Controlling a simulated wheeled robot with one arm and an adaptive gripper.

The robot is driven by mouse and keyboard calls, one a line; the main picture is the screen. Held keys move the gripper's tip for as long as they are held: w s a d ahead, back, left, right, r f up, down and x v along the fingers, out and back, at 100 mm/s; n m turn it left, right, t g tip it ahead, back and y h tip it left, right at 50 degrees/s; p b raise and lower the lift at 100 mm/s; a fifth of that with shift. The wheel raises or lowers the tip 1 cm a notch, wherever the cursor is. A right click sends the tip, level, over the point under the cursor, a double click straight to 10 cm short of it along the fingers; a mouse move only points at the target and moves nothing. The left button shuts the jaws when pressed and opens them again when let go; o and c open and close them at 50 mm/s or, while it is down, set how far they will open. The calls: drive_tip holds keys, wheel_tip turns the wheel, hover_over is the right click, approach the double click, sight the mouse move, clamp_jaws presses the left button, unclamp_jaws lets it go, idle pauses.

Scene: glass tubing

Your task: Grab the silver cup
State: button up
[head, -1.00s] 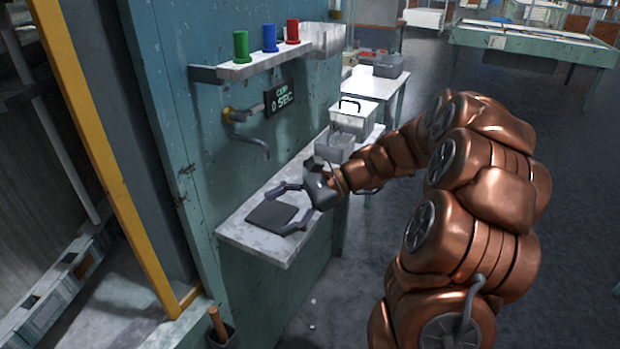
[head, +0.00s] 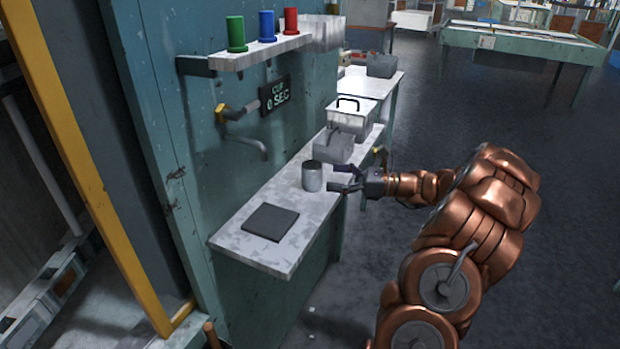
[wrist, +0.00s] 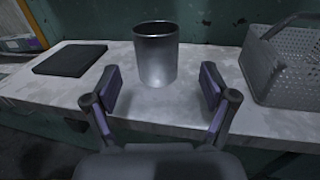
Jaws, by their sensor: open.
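The silver cup (head: 312,177) stands upright on the narrow bench (head: 240,222) along the teal wall. It also shows in the wrist view (wrist: 156,54), straight ahead, roughly centred between my fingers. My gripper (head: 340,176) is open and empty at the bench's front edge, just right of the cup in the head view. In the wrist view my gripper (wrist: 160,92) has its two fingers spread wider than the cup. The cup looks to be a little beyond the fingertips, and I see no contact.
A dark square pad (head: 269,222) lies on the bench's near end. A grey wire basket (wrist: 290,62) stands close to the right of my gripper. A shelf (head: 258,50) above holds green, blue and red cylinders.

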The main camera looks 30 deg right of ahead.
sight(317, 174)
drive_tip(key=shift+x, duration=2.65)
drive_tip(key=shift+s+a+r, duration=0.1)
drive_tip(key=shift+a, duration=0.05)
drive_tip(key=shift+c, duration=0.2)
drive_tip(key=c, duration=1.2)
drive_tip(key=shift+r, duration=0.1)
drive_tip(key=shift+c, duration=0.2)
